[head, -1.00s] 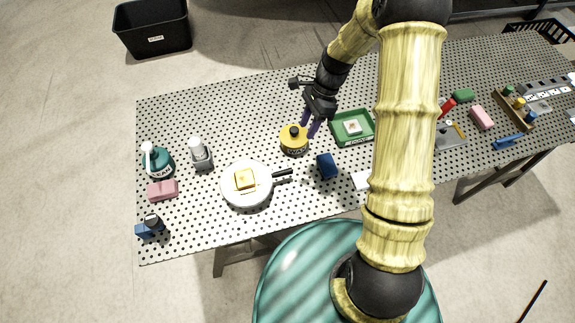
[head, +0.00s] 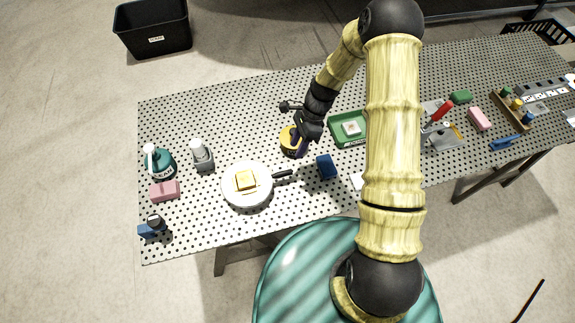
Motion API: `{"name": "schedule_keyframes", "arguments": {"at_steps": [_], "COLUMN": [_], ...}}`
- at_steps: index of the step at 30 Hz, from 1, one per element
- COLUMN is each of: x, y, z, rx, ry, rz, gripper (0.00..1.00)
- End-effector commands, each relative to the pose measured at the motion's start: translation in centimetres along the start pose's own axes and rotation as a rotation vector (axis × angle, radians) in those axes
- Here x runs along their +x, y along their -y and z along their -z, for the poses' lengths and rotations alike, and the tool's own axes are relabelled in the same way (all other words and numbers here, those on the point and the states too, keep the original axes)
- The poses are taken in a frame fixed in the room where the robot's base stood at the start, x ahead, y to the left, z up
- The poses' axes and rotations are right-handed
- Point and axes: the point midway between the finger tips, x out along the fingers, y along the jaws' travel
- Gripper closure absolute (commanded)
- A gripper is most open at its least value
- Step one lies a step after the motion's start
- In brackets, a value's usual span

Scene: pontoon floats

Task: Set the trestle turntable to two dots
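A round yellow piece (head: 286,139), which looks like the turntable, stands on the perforated table near the middle. A black knob on its top shows only in the earlier picture. My gripper (head: 299,150) is now over its right side, with dark purple fingers reaching down at it. The gripper and wrist hide much of the yellow piece, including its knob and any dots. I cannot tell whether the fingers touch it or how far apart they are.
A white pan (head: 247,185) with a yellow block lies front left, its handle pointing toward the yellow piece. A blue block (head: 326,166) stands front right of it. A green tray (head: 337,131) is close on the right. Bottles and a pink sponge (head: 165,191) are farther left.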

Motion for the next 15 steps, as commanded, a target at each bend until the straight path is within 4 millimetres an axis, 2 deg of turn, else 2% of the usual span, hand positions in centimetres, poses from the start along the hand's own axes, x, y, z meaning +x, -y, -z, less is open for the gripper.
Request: {"name": "schedule_keyframes", "arguments": {"at_steps": [15], "x": [7.8], "y": [-0.2], "z": [-0.1], "rx": [0.000], "ry": [0.002], "rz": [-0.004], "gripper": [0.62]}}
